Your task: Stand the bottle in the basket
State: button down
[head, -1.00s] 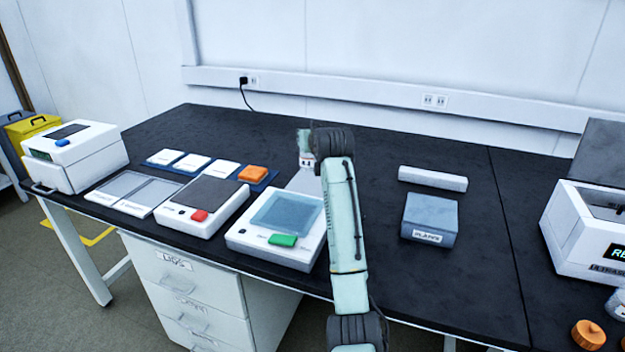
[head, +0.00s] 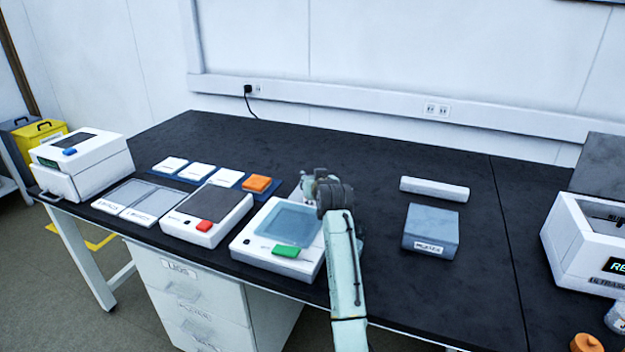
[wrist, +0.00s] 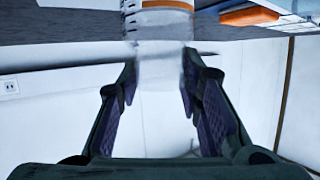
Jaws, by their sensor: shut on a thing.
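My gripper (wrist: 160,78) is shut on a clear bottle (wrist: 160,55) in the wrist view. The bottle lies between the two dark fingers and has dark print and an orange band near the top of the picture. In the head view my gripper (head: 308,188) is above the bench, behind the device with the green button; the bottle is too small and covered there to make out well. A white ultrasonic bath (head: 575,235) stands at the right edge, its top open with something dark inside. I cannot tell whether that is the basket.
A grey block (head: 431,229) and a white bar (head: 434,189) lie right of my arm. Several white devices, including one with a green button (head: 285,251), line the left. An orange pad (head: 257,183) lies behind them. An orange cap (head: 586,343) shows at lower right.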

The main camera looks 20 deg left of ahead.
jog(key=shift+f, duration=0.1)
jog(key=c, duration=1.1)
grip_release()
jog(key=shift+r, duration=0.2)
jog(key=shift+s+d, duration=0.2)
jog(key=shift+s, duration=0.05)
jog(key=b+v, duration=0.2)
jog(key=v, duration=0.9)
jog(key=shift+s+b, duration=0.2)
jog(key=shift+b, duration=0.1)
